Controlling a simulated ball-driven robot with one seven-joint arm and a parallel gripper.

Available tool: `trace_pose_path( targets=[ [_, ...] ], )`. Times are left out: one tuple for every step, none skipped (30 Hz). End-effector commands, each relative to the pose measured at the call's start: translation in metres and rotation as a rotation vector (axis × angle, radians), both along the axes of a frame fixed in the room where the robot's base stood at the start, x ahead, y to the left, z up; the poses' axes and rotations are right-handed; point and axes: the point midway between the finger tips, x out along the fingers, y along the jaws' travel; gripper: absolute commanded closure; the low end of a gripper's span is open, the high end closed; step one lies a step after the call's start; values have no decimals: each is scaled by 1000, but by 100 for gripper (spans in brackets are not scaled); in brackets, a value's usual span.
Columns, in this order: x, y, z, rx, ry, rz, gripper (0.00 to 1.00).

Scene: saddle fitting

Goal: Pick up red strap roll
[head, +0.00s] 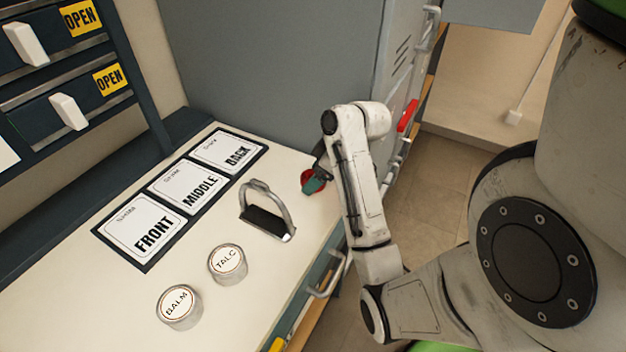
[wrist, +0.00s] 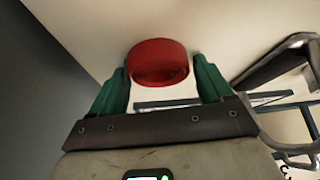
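The red strap roll (head: 306,178) lies on the cream bench top near its right edge, partly hidden behind my gripper in the head view. In the wrist view the roll (wrist: 158,62) is a short red ring just ahead of and between my two green fingers. My gripper (wrist: 160,72) is open. The left finger is very near the roll's left side, and a small gap shows at the right finger. I cannot tell whether either finger touches it. In the head view my gripper (head: 316,184) is low over the bench, at the roll.
A metal stirrup (head: 284,210) with a dark tread stands left of my gripper. Cards marked FRONT, MIDDLE and BACK (head: 229,150) lie behind it. TALC (head: 227,262) and BALM (head: 178,305) tins stand nearer the front. A grey cabinet (head: 275,70) rises behind the roll.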

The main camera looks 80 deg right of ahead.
Motion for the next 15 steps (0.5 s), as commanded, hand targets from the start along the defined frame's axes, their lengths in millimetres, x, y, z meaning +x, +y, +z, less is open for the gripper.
trace_pose_path(
  targets=[
    [0, 0, 0, 0, 0, 0, 26],
    [0, 0, 0, 0, 0, 0, 29],
    [0, 0, 0, 0, 0, 0, 33],
    [0, 0, 0, 0, 0, 0, 35],
    [0, 0, 0, 0, 0, 0, 38],
    [0, 0, 0, 0, 0, 0, 42],
    [0, 0, 0, 0, 0, 0, 45],
    [0, 0, 0, 0, 0, 0, 48],
    [0, 0, 0, 0, 0, 0, 52],
    [0, 0, 0, 0, 0, 0, 55],
    [0, 0, 0, 0, 0, 0, 57],
    [0, 0, 0, 0, 0, 0, 61],
    [0, 0, 0, -1, -1, 0, 63],
    [0, 0, 0, -1, -1, 0, 63],
    [0, 0, 0, -1, -1, 0, 63]
  ],
)
